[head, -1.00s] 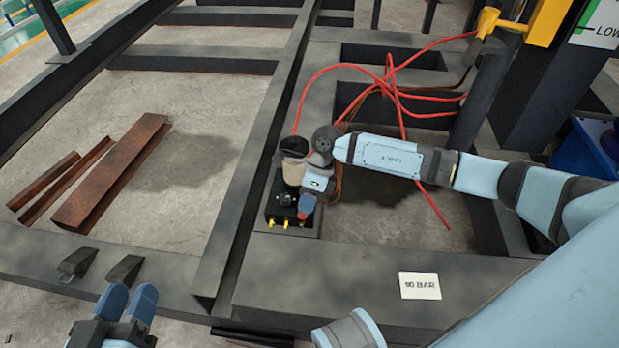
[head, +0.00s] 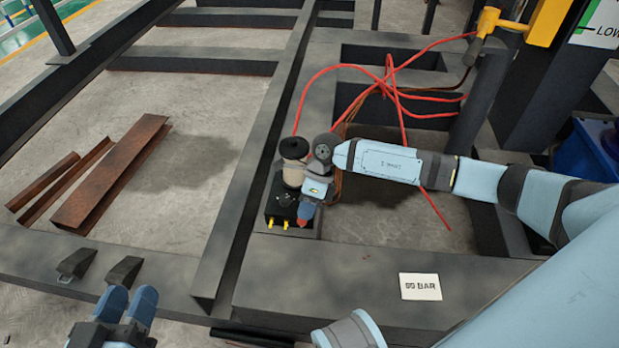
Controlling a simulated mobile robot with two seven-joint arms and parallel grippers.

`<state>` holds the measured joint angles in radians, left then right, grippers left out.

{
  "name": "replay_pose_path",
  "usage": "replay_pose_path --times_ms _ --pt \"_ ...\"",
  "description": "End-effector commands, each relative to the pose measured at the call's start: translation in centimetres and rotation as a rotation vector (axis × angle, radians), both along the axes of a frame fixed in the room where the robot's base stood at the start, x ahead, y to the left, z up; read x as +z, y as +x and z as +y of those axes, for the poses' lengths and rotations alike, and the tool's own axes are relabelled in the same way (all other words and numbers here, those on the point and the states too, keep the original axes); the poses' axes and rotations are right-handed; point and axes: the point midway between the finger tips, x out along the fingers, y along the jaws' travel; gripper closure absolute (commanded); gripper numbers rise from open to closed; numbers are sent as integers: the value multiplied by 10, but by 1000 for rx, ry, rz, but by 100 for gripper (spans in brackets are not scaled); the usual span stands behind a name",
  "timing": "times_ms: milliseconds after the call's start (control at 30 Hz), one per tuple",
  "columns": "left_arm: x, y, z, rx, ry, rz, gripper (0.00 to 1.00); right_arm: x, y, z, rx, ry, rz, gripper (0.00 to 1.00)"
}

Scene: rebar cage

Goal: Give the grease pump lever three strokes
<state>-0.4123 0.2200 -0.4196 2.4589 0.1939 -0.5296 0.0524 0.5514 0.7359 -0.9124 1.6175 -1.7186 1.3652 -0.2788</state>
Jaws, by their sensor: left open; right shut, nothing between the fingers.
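The grease pump is a small black block (head: 279,212) with yellow fittings on its front and a beige reservoir (head: 293,174) under a black cap, standing on the dark frame in the middle of the head view. My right gripper (head: 303,217) is shut and empty, pointing down at the right side of the pump block. Its blue and red fingertips are close to the block; I cannot tell whether they touch. I cannot make out the pump lever; my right wrist covers part of that side. My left gripper (head: 127,303) is open and empty at the lower left, away from the pump.
Red hoses (head: 392,92) loop behind my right forearm. A white card reading 90 BAR (head: 420,286) lies on the frame's front beam. Rusty steel channels (head: 110,175) lie on the floor at left. Two dark wedges (head: 124,271) rest near my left gripper.

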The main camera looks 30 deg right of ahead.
Motion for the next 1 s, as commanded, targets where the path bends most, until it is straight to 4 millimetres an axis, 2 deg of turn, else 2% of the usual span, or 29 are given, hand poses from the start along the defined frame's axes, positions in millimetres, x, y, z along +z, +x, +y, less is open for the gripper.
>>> replay_pose_path --times_ms 267,567,867,1000 --pt "-2 0 0 1 -2 -5 57 -13 -4 3 0 0 0 100" --pt "-2 0 0 1 -2 -5 57 -13 -4 3 0 0 0 100" --pt "-4 -1 1 0 -4 -11 57 -26 -7 5 0 -1 1 100" --pt "-5 0 0 0 -4 -6 57 -24 -7 5 0 -1 1 100"
